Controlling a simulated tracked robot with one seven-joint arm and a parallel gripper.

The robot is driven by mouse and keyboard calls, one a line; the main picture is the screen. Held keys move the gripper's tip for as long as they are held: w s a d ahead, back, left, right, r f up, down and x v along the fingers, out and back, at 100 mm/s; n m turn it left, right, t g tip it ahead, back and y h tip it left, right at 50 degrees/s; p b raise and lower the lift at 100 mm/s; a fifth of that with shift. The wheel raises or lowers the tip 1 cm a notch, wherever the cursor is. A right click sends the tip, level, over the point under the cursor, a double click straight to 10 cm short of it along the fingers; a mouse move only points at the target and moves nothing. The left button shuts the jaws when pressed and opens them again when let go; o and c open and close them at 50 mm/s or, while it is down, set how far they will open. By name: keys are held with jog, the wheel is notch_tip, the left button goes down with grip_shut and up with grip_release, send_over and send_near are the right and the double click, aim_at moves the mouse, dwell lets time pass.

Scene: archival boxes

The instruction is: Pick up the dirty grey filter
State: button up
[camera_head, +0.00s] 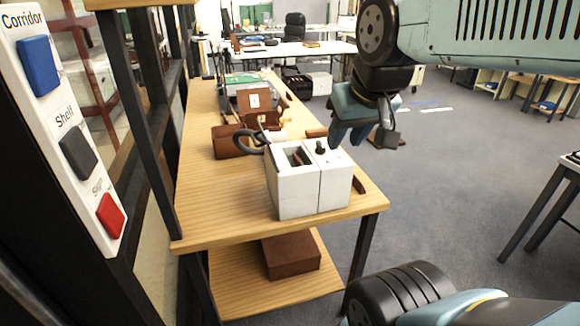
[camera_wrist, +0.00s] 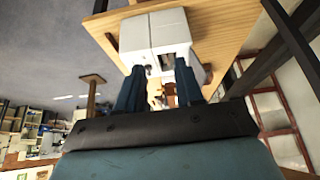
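I cannot clearly make out a dirty grey filter in either view. A white two-part box (camera_head: 297,188) stands on the near end of the wooden table. Its left part has an open slot (camera_head: 298,156) with something dark and brownish inside, too small to tell. Its right part has a black knob on top. My gripper (camera_head: 360,132) is above and to the right of the box, apart from it, fingers pointing down. In the wrist view my gripper (camera_wrist: 161,72) is open and empty, with the white box (camera_wrist: 155,36) beyond the fingertips.
On the wooden table (camera_head: 230,220), brown leather-like cases (camera_head: 229,141) and a dark ring (camera_head: 250,141) lie behind the box. A brown box (camera_head: 291,254) is on the lower shelf. A switch panel (camera_head: 68,125) stands at left. Open carpet lies to the right.

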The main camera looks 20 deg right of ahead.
jog(key=w+f+g, duration=0.2)
jog(key=w+f, duration=0.2)
jog(key=w, duration=0.9)
jog(key=w+f+g, duration=0.2)
jog(key=w+f, duration=0.1)
jog(key=w, duration=1)
jog(key=f, duration=0.4)
jog(key=w+f, duration=0.1)
jog(key=f, duration=0.8)
jog(key=shift+w+a, duration=0.15)
jog(key=shift+w, duration=0.2)
grip_shut()
